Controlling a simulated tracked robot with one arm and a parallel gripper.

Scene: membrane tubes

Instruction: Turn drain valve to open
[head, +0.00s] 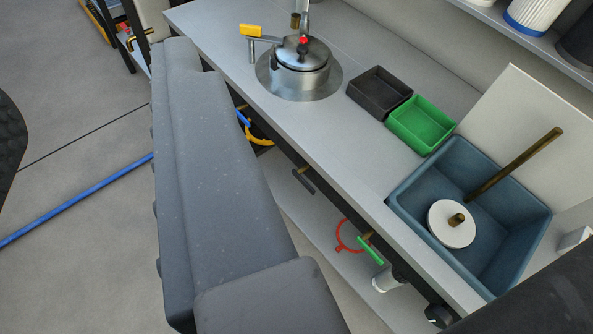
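A valve with a green lever handle (370,250) and a small brass-coloured part sits below the bench front, under the blue basin (402,196). It looks like the drain valve, but no label shows. The lever slants down to the right in the picture; I cannot tell whether the valve is open or closed. A pale cylinder (387,279) is just below it. My gripper is not in view; only large grey links of my arm show, at left and bottom centre.
A steel pot (301,66) with a yellow-ended handle (250,31) is set in the bench (345,131). Black (379,92) and green (421,124) trays stand beside the basin. A red ring (350,236) is near the green lever. A blue hose (80,200) crosses the floor.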

